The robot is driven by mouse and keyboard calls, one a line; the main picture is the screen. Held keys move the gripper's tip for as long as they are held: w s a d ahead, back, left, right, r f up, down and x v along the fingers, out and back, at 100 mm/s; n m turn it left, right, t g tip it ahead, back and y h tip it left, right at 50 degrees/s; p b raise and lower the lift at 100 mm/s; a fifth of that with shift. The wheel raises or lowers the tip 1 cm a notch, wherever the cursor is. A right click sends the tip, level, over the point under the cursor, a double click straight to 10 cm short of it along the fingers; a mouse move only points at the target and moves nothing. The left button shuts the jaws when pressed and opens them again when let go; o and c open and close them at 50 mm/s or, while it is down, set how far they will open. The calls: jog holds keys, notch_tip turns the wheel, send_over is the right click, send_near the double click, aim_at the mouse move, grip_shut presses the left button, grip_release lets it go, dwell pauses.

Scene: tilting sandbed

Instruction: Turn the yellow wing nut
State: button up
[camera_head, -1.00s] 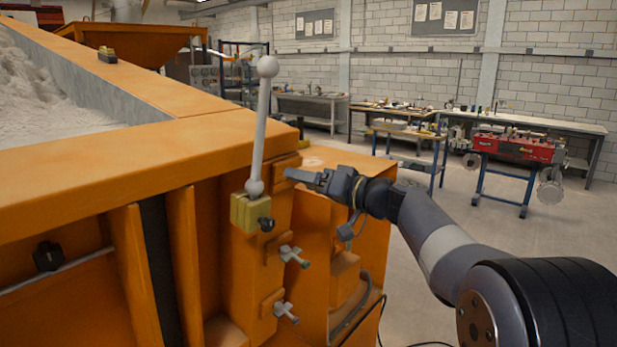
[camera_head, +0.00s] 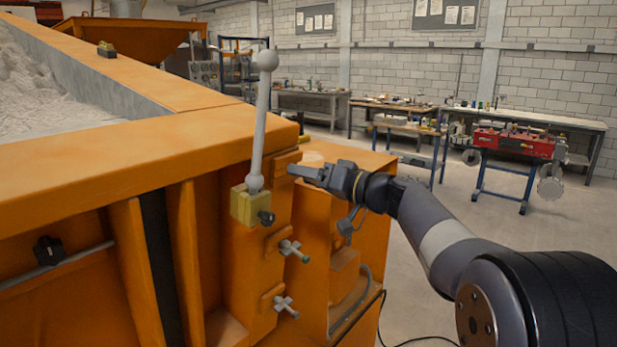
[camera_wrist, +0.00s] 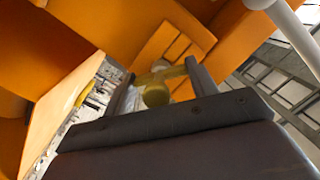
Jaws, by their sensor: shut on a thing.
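The yellow wing nut (camera_wrist: 156,95) shows in the wrist view between the two dark fingers of my gripper (camera_wrist: 160,70). Its round hub faces the camera, and a yellow wing reaches toward the right finger. My gripper is shut on it. In the head view my gripper (camera_head: 296,171) points left at the orange machine's side, right of the grey ball-ended lever (camera_head: 260,120). The yellow wing nut cannot be made out there.
The lever rises from a yellow block (camera_head: 245,208) with a dark knob close left of my gripper. Two grey wing nuts, upper (camera_head: 292,250) and lower (camera_head: 284,305), stick out below. A sand-filled bed (camera_head: 35,95) lies upper left. Open floor is to the right.

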jog(key=shift+f+m+b, duration=0.1)
jog(key=shift+m+b, duration=0.2)
jog(key=shift+f+m+y+b, duration=0.1)
jog(key=shift+m+y+b, duration=0.2)
jog(key=shift+m+b, duration=0.55)
jog(key=m+y+b, duration=0.1)
jog(key=m+b, duration=0.1)
jog(key=m, duration=0.1)
jog(key=shift+g, duration=0.3)
jog(key=m+b, duration=0.1)
jog(key=m, duration=0.2)
jog(key=shift+m+y, duration=0.25)
jog(key=shift+y, duration=0.15)
jog(key=m, duration=0.3)
jog(key=shift+y+b, duration=0.3)
jog(key=shift+y, duration=0.1)
jog(key=m+t, duration=0.1)
jog(key=m, duration=0.3)
jog(key=shift+f, duration=0.1)
jog(key=m+t, duration=0.1)
jog(key=m, duration=0.3)
jog(key=shift+m, duration=0.3)
jog(key=m+t, duration=0.1)
jog(key=m, duration=0.3)
jog(key=m+t, duration=0.1)
jog(key=m, duration=0.2)
jog(key=shift+a+m+t+p, duration=0.1)
jog(key=shift+m+t+p, duration=0.2)
jog(key=shift+m+p, duration=0.1)
jog(key=shift+f, duration=0.1)
